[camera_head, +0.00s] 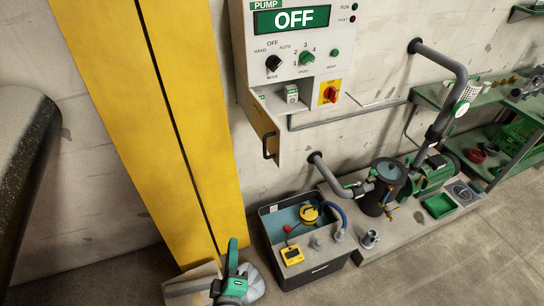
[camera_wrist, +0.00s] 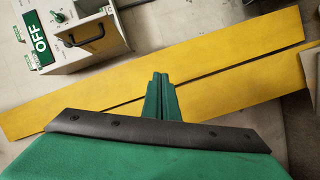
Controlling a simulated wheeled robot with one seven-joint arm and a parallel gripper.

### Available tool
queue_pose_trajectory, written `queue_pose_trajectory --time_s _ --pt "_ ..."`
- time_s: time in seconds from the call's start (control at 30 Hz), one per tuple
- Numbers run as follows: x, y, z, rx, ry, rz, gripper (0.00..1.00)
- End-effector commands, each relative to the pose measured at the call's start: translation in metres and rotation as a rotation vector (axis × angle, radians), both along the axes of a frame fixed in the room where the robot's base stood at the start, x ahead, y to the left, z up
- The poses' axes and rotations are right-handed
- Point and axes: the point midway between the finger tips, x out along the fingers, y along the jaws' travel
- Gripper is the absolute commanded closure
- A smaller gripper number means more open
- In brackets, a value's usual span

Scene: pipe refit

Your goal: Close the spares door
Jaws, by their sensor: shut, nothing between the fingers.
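The pump panel (camera_head: 297,20) hangs on the wall, with a display reading OFF. In the wrist view the door's handle (camera_wrist: 88,39) shows at upper left, beside the panel's OFF display (camera_wrist: 39,39). My gripper (camera_head: 232,243) is low in front of the yellow panels, below and left of the door and apart from it. Its green fingers (camera_wrist: 160,82) are together and empty.
Tall yellow panels (camera_head: 170,90) stand left of the pump panel. A grey bin (camera_head: 300,275) with tools and a blue hose sits on the floor below the door. A pump with pipes (camera_head: 385,185) and a green shelf (camera_head: 500,135) are to the right.

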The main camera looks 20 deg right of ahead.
Motion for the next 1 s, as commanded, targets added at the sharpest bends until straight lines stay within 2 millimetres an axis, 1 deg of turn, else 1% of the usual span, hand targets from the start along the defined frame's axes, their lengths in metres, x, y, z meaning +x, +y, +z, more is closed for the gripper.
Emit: queue_pose_trajectory --time_s 0.03,0.17,0.2,0.3,0.4,0.5,0.63,0.77,0.87,1.0 --pt "0.017 -0.006 0.016 -0.056 -0.009 -0.025 1.00" --pt "0.047 -0.025 0.052 -0.202 -0.002 -0.108 1.00" --pt "0.055 -0.031 0.063 -0.244 0.001 -0.136 1.00" --pt "0.070 -0.046 0.093 -0.334 0.010 -0.208 1.00" --pt "0.079 -0.057 0.119 -0.399 0.018 -0.271 1.00" --pt "0.084 -0.065 0.137 -0.442 0.028 -0.320 1.00" --pt "0.087 -0.071 0.151 -0.470 0.035 -0.354 1.00" --pt "0.091 -0.076 0.154 -0.477 0.037 -0.365 1.00" --pt "0.100 -0.084 0.154 -0.477 0.037 -0.367 1.00" --pt "0.119 -0.100 0.154 -0.477 0.036 -0.366 1.00"
